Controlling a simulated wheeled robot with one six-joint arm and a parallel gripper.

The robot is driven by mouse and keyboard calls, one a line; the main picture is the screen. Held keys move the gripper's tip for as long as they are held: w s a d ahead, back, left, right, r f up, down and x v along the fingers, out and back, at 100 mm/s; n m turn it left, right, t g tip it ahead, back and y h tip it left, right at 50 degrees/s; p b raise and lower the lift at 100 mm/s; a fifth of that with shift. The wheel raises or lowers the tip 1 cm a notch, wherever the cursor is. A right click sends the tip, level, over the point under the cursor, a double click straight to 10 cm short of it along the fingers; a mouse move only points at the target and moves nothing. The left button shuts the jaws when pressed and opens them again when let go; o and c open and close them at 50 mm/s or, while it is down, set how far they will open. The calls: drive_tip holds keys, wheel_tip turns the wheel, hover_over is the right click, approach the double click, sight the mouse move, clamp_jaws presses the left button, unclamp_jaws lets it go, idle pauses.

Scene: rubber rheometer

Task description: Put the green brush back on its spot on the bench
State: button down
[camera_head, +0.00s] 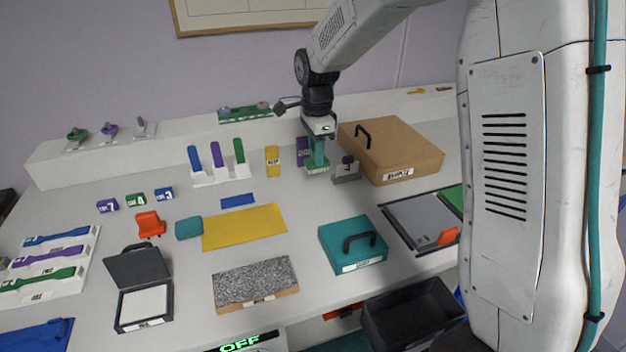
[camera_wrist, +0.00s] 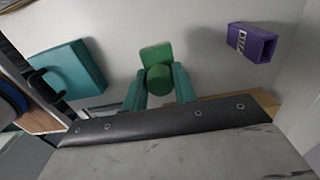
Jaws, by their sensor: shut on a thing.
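My gripper (camera_head: 318,156) is at the back of the white bench, with its teal fingers pointing down. It is shut on the green brush (camera_head: 317,169), whose lower end shows pale bristles in the head view. In the wrist view the green brush (camera_wrist: 157,58) sits between the two teal fingers of my gripper (camera_wrist: 159,87). The brush is at or just above the bench (camera_head: 330,205); I cannot tell if it touches. Its spot cannot be told from other bench surface.
A purple holder (camera_head: 302,150) stands just behind left of the brush, and a small grey stand (camera_head: 346,170) close to its right. A brown box (camera_head: 392,150) is farther right, a yellow block (camera_head: 272,161) to the left. Bench in front of the brush is clear.

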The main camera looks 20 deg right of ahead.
wheel_tip(320, 180, down, 8)
drive_tip(key=shift+r, duration=0.1)
idle(0.4)
drive_tip(key=c, duration=1.1)
unclamp_jaws()
